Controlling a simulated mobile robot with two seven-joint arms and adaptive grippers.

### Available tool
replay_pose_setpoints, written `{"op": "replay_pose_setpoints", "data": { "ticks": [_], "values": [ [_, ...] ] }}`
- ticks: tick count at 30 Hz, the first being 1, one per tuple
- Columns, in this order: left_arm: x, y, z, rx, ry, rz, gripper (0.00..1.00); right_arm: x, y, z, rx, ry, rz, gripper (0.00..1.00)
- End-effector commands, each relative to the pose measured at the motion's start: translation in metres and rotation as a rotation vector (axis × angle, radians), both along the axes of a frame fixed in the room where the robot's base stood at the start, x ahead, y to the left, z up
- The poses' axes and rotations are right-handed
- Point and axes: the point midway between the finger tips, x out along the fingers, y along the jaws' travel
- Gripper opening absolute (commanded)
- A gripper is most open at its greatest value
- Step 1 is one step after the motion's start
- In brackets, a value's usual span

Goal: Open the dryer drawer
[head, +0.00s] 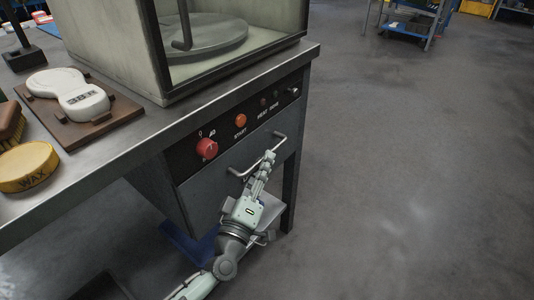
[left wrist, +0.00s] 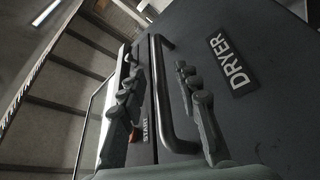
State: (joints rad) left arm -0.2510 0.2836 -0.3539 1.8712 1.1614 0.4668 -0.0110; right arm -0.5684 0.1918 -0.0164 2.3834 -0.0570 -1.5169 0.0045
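The dryer drawer (head: 205,196) is a dark grey front under the bench's control panel and looks shut. Its bar handle (head: 241,172) runs across the upper part of the front. My left gripper (head: 268,158) is at the handle, its fingers reaching up to the bar. In the left wrist view the handle (left wrist: 160,95) passes between the two open fingers (left wrist: 157,80), with a visible gap on each side. A DRYER label (left wrist: 231,62) is on the drawer front beside the right finger. My right gripper is in neither view.
The control panel (head: 225,139) with a red knob (head: 207,148) and an orange START button (head: 240,120) sits just above the handle.

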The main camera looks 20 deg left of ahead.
Motion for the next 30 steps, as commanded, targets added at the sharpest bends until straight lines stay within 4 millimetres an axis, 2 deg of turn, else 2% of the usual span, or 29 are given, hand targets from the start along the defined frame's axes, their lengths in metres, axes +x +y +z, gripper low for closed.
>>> {"op": "replay_pose_setpoints", "data": {
  "ticks": [3,6,16,24,30],
  "values": [
    [0.017,0.000,0.005,-0.002,-0.002,0.002,0.33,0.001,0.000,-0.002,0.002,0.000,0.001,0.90],
    [0.024,-0.001,0.006,0.000,0.000,0.000,0.33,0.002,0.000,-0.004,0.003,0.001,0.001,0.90],
    [0.028,-0.001,0.006,-0.001,0.000,0.000,0.33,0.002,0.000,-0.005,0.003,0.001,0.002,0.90],
    [0.028,-0.001,0.006,-0.001,0.000,0.000,0.00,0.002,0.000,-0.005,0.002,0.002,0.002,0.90],
    [0.028,-0.001,0.006,-0.001,0.000,0.000,0.00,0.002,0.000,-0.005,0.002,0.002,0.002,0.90]
  ]
}}
